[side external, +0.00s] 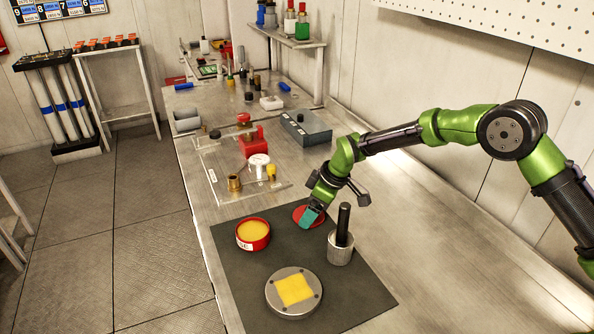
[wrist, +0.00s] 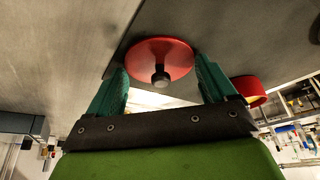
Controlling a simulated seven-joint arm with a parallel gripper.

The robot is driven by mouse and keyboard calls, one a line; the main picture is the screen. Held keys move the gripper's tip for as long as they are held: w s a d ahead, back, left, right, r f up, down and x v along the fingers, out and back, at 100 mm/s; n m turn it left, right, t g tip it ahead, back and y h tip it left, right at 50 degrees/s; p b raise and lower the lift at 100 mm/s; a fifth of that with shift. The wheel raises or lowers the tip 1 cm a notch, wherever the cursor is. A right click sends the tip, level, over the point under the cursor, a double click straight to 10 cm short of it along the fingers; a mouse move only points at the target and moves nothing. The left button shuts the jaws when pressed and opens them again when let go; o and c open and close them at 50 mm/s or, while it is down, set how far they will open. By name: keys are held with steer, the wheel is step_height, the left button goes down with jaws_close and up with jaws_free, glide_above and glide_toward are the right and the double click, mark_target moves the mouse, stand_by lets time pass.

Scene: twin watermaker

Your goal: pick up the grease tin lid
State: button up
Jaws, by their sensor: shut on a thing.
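The grease tin lid is a red disc (side external: 298,212) at the far edge of the dark mat, partly covered by my gripper in the side view. In the wrist view the lid (wrist: 178,54) shows a dark knob in its middle. My gripper (side external: 309,220) points down with its teal fingers at the lid, shut on it; the wrist view has one finger on either side of the red disc. I cannot tell whether the lid is clear of the mat. The open red grease tin (side external: 253,243), full of yellow grease, stands left of it.
A metal cylinder with a black handle (side external: 341,245) stands close to the right of my gripper. A round metal plate with a yellow square (side external: 293,303) lies at the mat's front. A clear tray (side external: 215,190) with fittings and a grey box (side external: 306,128) are behind.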

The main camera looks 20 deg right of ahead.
step_height(320, 180, up, 9)
steer(key=shift+a+f, duration=0.1)
steer(key=a, duration=0.2)
steer(key=shift+s+a+f, duration=0.15)
steer(key=shift+s+a, duration=0.05)
steer(key=shift+a, duration=0.1)
jaws_close()
steer(key=a+n, duration=0.1)
steer(key=a, duration=0.3)
steer(key=a+n+g, duration=0.1)
steer(key=a+n, duration=0.1)
steer(key=a, duration=0.2)
steer(key=a+n+y, duration=0.1)
steer(key=a, duration=0.2)
steer(key=shift+s+a+r+n+g, duration=0.2)
steer(key=shift+a+r+n+g, duration=0.1)
steer(key=shift+a+n, duration=0.1)
steer(key=shift+n, duration=0.6)
steer(key=shift+s+a+f, duration=0.1)
steer(key=shift+f, duration=1.15)
steer(key=shift+s+a+f, duration=0.1)
steer(key=shift+f, duration=1.1)
